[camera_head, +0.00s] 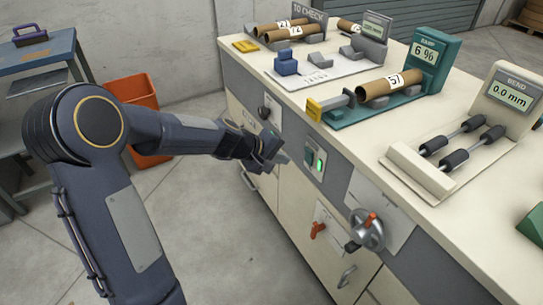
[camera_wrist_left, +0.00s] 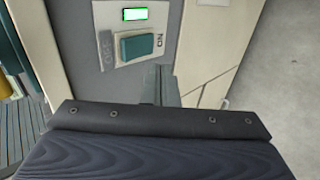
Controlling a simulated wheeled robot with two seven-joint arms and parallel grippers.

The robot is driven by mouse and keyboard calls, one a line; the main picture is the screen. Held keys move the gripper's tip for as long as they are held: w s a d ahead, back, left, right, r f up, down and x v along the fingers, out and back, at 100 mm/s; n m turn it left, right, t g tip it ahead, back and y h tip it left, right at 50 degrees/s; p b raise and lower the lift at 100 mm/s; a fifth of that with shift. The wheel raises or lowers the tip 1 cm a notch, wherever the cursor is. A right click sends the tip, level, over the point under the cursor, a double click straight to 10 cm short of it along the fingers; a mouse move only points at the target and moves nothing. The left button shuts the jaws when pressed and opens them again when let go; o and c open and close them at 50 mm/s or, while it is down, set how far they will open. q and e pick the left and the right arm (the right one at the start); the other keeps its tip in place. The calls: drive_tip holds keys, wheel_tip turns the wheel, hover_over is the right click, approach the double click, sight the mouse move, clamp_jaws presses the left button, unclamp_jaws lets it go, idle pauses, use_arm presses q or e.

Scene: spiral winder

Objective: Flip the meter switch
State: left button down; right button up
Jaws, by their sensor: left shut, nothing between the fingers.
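The switch is a teal rocker (camera_head: 308,155) on a pale plate on the bench's front panel, beside a lit green lamp (camera_head: 320,161). In the left wrist view the rocker (camera_wrist_left: 140,47) stands between ON and OFF markings, with the lit lamp (camera_wrist_left: 133,14) next to it. I cannot tell which side of the rocker is pressed in. My left gripper (camera_head: 279,158) is shut and empty, just left of the switch plate in the head view. Its grey fingertips (camera_wrist_left: 166,86) show near the rocker; contact cannot be told. My right gripper is not in view.
The front panel also carries a black knob (camera_head: 265,112), an orange-handled lever (camera_head: 318,229) and a handwheel (camera_head: 368,231). On the bench top stand a damp meter (camera_head: 432,62) reading 6 % and a bend gauge (camera_head: 511,96) reading 0.0 mm.

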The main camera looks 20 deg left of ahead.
sight(308, 155)
use_arm(q)
drive_tip(key=shift+w+d+f+p, duration=0.3)
drive_tip(key=shift+w+d, duration=0.6)
drive_tip(key=shift+w, duration=0.25)
drive_tip(key=shift+w+d+f+p, duration=0.15)
drive_tip(key=shift+w+d+f, duration=0.1)
drive_tip(key=shift+w+d, duration=0.8)
drive_tip(key=shift+w+a, duration=0.1)
drive_tip(key=shift+a, duration=0.05)
drive_tip(key=shift+w+d+r+p, duration=0.25)
drive_tip(key=shift+p, duration=0.05)
drive_tip(key=shift+f, duration=0.15)
